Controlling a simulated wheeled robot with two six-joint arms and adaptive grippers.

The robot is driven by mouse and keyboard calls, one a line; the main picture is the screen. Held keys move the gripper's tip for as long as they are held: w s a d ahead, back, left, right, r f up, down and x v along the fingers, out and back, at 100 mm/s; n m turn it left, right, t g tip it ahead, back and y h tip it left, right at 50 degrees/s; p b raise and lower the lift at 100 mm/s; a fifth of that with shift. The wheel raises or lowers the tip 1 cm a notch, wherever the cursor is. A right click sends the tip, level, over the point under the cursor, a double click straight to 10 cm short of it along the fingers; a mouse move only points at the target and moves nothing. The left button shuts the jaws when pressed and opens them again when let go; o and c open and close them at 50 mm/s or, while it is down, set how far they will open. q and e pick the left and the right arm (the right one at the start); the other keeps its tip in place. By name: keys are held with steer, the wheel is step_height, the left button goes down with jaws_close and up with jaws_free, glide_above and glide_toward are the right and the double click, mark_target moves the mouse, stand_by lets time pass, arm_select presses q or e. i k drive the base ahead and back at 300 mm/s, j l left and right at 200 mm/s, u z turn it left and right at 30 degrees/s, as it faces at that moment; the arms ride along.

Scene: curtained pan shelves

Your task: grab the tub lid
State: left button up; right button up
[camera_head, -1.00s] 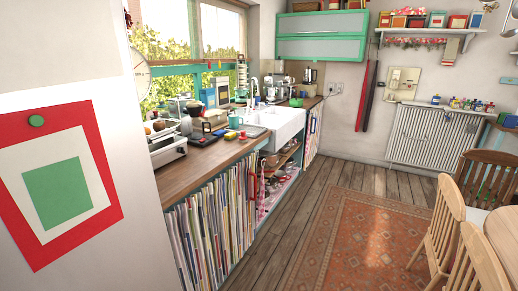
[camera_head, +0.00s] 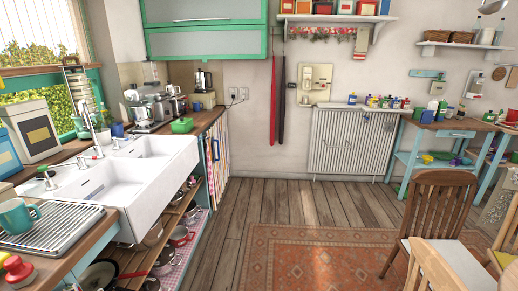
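I cannot make out a tub lid for certain. A small green container (camera_head: 182,126) stands on the counter beyond the sink; it is too small to tell whether it has a lid. A striped curtain (camera_head: 217,160) hangs under the counter past the shelves. Neither of my grippers is in view.
The white sink (camera_head: 130,185) juts out at left, with a drying rack (camera_head: 50,226) and teal mug (camera_head: 17,216) nearer. Wooden chairs (camera_head: 436,215) stand at right. The plank floor (camera_head: 225,240) and patterned rug (camera_head: 310,262) between are clear. A radiator (camera_head: 352,142) is at the back wall.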

mark_target(182, 121)
steer(key=i+u, duration=0.1)
steer(key=i, duration=0.75)
steer(key=i+l, duration=0.1)
steer(key=i, duration=0.75)
steer(key=i+u, duration=0.15)
steer(key=i, duration=0.7)
steer(key=i+u, duration=0.85)
steer(key=i+l+u, duration=0.2)
steer(key=u, duration=0.25)
